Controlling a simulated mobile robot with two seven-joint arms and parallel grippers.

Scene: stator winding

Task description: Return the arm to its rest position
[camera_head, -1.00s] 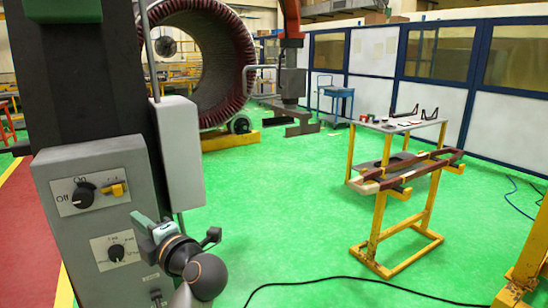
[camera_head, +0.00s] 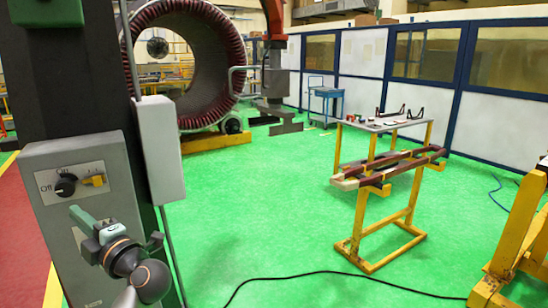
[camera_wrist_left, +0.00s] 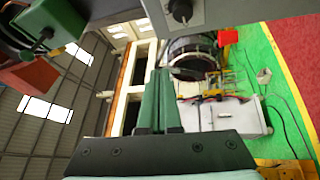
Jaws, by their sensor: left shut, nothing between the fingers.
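My left gripper (camera_head: 76,211) is in front of the grey control box at the lower left of the head view. Its green fingers are together and hold nothing. In the left wrist view the closed fingers (camera_wrist_left: 160,90) point up the picture, with a grey panel and a black knob (camera_wrist_left: 180,10) beyond them. The grey control box (camera_head: 35,170) has an On/Off knob (camera_head: 65,185) and a yellow switch (camera_head: 96,180). The gripper covers the lower part of the box front. I cannot tell whether it touches the box. My right gripper is not in view.
A large ring-shaped stator (camera_head: 140,25) stands at the back. A black cable (camera_head: 300,275) crosses the green floor. The middle floor is clear.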

